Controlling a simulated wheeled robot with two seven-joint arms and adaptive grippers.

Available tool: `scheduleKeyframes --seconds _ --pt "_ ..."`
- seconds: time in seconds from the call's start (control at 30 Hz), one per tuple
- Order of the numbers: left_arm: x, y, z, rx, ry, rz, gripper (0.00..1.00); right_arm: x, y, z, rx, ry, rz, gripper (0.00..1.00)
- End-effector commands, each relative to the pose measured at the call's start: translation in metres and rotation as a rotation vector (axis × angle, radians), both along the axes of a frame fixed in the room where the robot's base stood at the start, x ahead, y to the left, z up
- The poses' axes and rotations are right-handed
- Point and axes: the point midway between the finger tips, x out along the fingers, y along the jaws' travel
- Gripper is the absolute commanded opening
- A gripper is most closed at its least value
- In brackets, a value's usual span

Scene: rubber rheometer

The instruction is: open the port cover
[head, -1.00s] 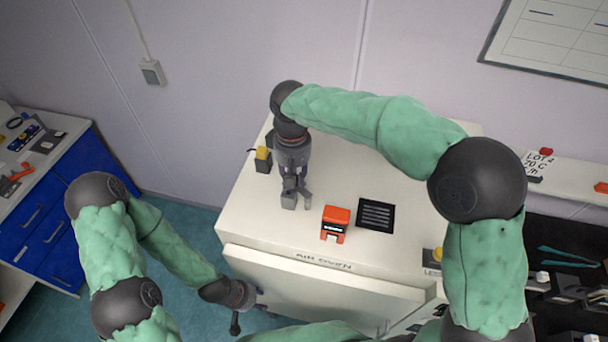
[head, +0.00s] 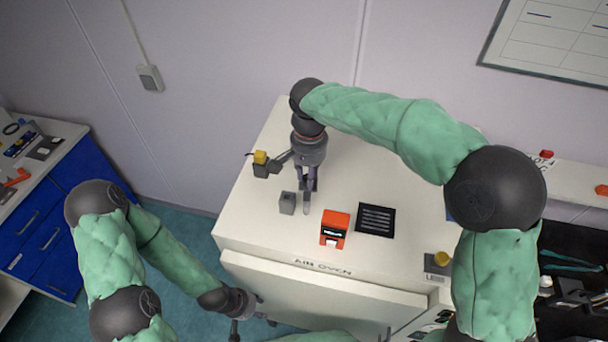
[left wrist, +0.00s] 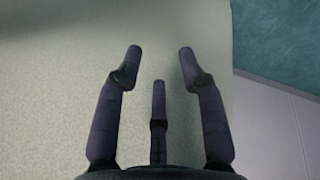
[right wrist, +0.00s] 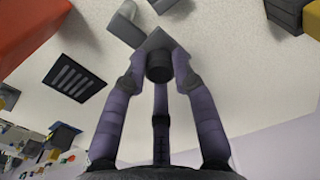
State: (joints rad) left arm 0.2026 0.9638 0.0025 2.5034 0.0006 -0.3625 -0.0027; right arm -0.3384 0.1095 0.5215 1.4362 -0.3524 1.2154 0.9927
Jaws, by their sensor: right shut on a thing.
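My right gripper (head: 310,199) is over the top of the white air oven (head: 258,218). In the right wrist view its fingers close around a dark round knob (right wrist: 159,66) on a grey square plate, which I take for the port cover (right wrist: 158,42). A grey upright block (head: 287,203), apparently the port, stands just left of the gripper in the head view; it also shows beyond the plate in the right wrist view (right wrist: 124,20). Its opening is not clear. My left gripper (head: 252,322) is low at the oven's front left; its fingers are apart and empty before a pale surface.
An orange device (head: 335,228) and a black slotted vent (head: 375,219) are on the oven top, right of the block. A yellow-topped box (head: 260,164) stands at the left rear. A blue drawer cabinet (head: 50,235) is far left.

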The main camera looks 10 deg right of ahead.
Motion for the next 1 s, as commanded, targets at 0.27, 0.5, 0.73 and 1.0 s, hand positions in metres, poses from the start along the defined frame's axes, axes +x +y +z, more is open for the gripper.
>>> scheduleKeyframes --seconds 0.27,0.5,0.73,1.0 --pt "0.0001 0.0 -0.003 0.0 0.0 0.0 0.4 -0.0025 -0.0048 -0.0019 -0.001 0.004 -0.107 0.0" --pt "0.0001 0.0 -0.0034 0.0 0.0 0.0 0.4 -0.0032 -0.0059 -0.0017 -0.001 0.005 -0.136 0.0" --pt "0.0001 0.0 -0.0033 0.0 0.0 0.0 0.4 -0.0032 -0.006 -0.0018 -0.001 0.005 -0.137 0.0" --pt "0.0001 0.0 -0.0033 0.0 0.0 0.0 0.4 -0.003 -0.006 -0.0013 -0.001 0.004 -0.137 0.52"
